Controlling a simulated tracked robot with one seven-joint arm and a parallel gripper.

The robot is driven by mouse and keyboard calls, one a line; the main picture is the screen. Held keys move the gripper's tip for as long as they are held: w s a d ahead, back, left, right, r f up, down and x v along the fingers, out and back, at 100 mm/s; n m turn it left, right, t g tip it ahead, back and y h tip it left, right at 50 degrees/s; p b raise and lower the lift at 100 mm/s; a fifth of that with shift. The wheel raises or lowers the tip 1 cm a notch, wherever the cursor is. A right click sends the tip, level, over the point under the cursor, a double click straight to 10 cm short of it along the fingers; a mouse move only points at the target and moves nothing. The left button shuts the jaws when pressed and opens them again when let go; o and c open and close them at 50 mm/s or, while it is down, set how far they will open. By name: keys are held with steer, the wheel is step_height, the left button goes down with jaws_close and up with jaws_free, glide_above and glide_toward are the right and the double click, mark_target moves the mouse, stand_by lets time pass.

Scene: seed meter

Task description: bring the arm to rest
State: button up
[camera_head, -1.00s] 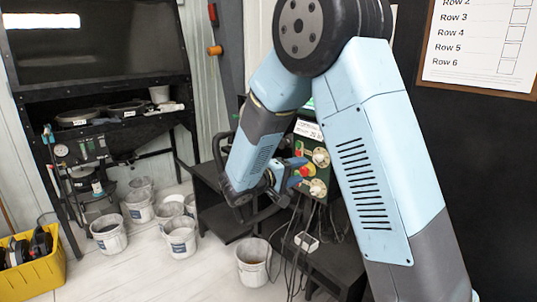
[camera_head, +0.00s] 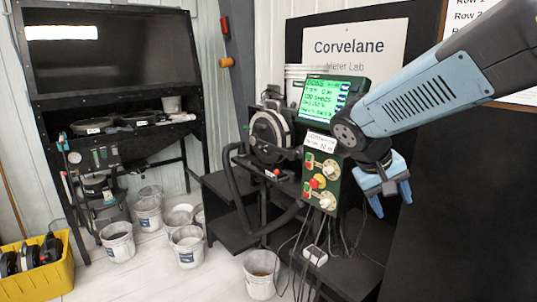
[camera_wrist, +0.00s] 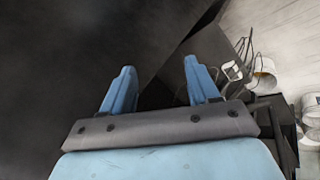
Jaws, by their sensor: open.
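My gripper (camera_head: 391,203) hangs at the right of the head view, fingers pointing down, in front of the black panel and just right of the control box. In the wrist view my gripper (camera_wrist: 160,85) shows two blue fingers spread apart with nothing between them. My arm comes in from the upper right, folded at the elbow. The control box (camera_head: 322,170) has a lit green screen (camera_head: 333,98), knobs and a red button. The arm's upper link passes close to the screen's right edge.
A seed meter (camera_head: 268,138) with a round disc stands on the black bench (camera_head: 233,188) left of the control box. Several white buckets (camera_head: 187,246) stand on the floor. A yellow crate (camera_head: 45,280) is at the lower left. Cables hang below the control box.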

steer(key=s+a+r+t+y, duration=0.3)
steer(key=s+y, duration=0.3)
steer(key=s, duration=0.3)
steer(key=shift+s+r+m+t, duration=0.2)
steer(key=shift+r+m+t, duration=0.1)
steer(key=shift+r+t, duration=0.3)
